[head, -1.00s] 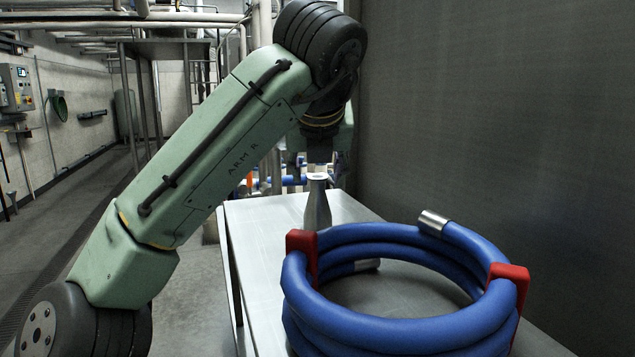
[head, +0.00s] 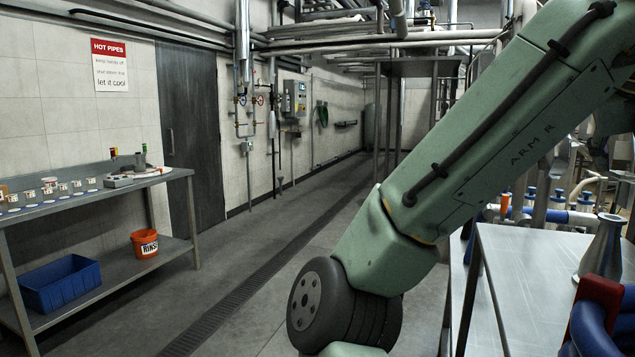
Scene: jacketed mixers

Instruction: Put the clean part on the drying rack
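A shiny metal tapered part (head: 603,248) with a flanged top stands upright on the steel table (head: 520,290) at the right edge. I cannot tell from here whether it is the clean part. My green arm crosses the right side of the view and runs out at the upper right corner. My gripper is outside the picture. I cannot make out a drying rack for certain.
A blue hose coil (head: 586,330) with red clips lies on the steel table, cut off at the right. A left bench (head: 120,190) holds small jars, with a blue crate (head: 60,283) and an orange bucket (head: 145,243) on its lower shelf. The floor between is clear.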

